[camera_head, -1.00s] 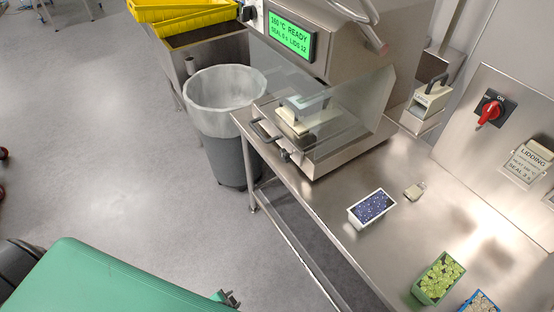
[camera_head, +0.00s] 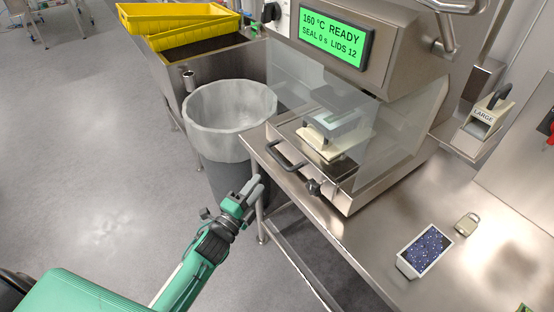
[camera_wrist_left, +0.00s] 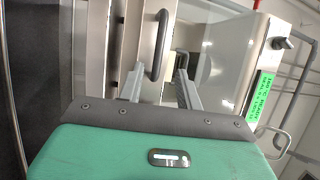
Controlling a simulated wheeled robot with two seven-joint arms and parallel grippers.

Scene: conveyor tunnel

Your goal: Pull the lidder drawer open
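The lidder (camera_head: 410,40) is a steel machine with a green display reading 160 °C READY and clear guards. Its drawer sits low under the guards, with a dark bar handle (camera_head: 281,157) on its front; the drawer looks shut. My left gripper (camera_head: 257,185) is in front of and below the handle, near the table edge, apart from it. In the left wrist view, its two fingers (camera_wrist_left: 160,86) are spread, and the handle (camera_wrist_left: 158,46) shows beyond them, roughly in line with the gap. Nothing is held. My right gripper is not in view.
A lined waste bin (camera_head: 230,122) stands left of the table, close behind my left gripper. Yellow crates (camera_head: 180,20) are at the back left. A tray of dark blue contents (camera_head: 426,250) and a small tag-like item (camera_head: 466,224) lie on the steel table (camera_head: 365,235).

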